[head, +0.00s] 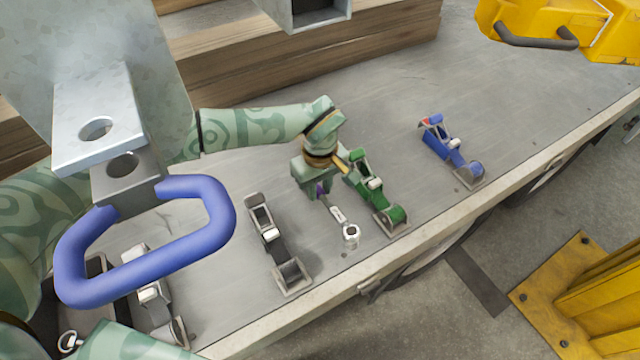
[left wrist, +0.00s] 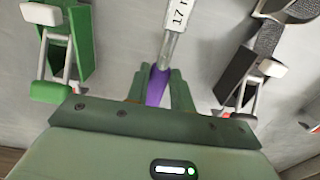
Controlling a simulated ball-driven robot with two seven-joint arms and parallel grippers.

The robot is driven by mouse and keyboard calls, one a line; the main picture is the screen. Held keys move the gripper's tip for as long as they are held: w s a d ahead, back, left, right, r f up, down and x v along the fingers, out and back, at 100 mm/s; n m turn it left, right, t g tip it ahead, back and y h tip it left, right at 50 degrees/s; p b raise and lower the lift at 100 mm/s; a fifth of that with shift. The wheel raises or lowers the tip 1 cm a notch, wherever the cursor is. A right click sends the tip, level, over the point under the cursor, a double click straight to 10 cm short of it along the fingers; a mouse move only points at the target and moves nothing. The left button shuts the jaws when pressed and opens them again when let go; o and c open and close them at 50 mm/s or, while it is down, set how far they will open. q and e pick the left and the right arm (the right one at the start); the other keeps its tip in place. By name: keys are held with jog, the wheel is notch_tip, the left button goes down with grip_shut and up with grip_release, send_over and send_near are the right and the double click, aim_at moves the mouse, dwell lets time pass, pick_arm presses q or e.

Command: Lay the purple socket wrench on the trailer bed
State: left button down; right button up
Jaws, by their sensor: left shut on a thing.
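The socket wrench has a purple handle and a silver shaft (head: 338,214) that ends in a round socket head. My left gripper (head: 320,190) is shut on the purple handle, low over the grey trailer bed (head: 390,112). The shaft points toward the bed's near edge, and I cannot tell whether its head touches the bed. In the left wrist view the purple handle (left wrist: 158,86) sits between the fingers, with the marked shaft running up out of the picture. My right gripper is not in view.
A green ratchet buckle (head: 378,190) lies just right of the wrench, a black one (head: 270,238) left of it. A blue one (head: 452,152) lies farther right. A blue loop handle (head: 150,265) on grey metal blocks the left foreground. Wooden beams (head: 300,50) lie behind.

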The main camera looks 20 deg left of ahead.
pick_arm(q)
jog(key=shift+f+b, duration=0.6)
jog(key=shift+f, duration=0.7)
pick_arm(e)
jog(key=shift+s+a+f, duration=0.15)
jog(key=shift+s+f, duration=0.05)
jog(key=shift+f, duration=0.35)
pick_arm(q)
jog(key=shift+c, duration=2)
grip_release()
jog(key=o, duration=0.4)
notch_tip(320, 180, up, 16)
jog(key=p, duration=0.4)
jog(key=shift+p, duration=0.35)
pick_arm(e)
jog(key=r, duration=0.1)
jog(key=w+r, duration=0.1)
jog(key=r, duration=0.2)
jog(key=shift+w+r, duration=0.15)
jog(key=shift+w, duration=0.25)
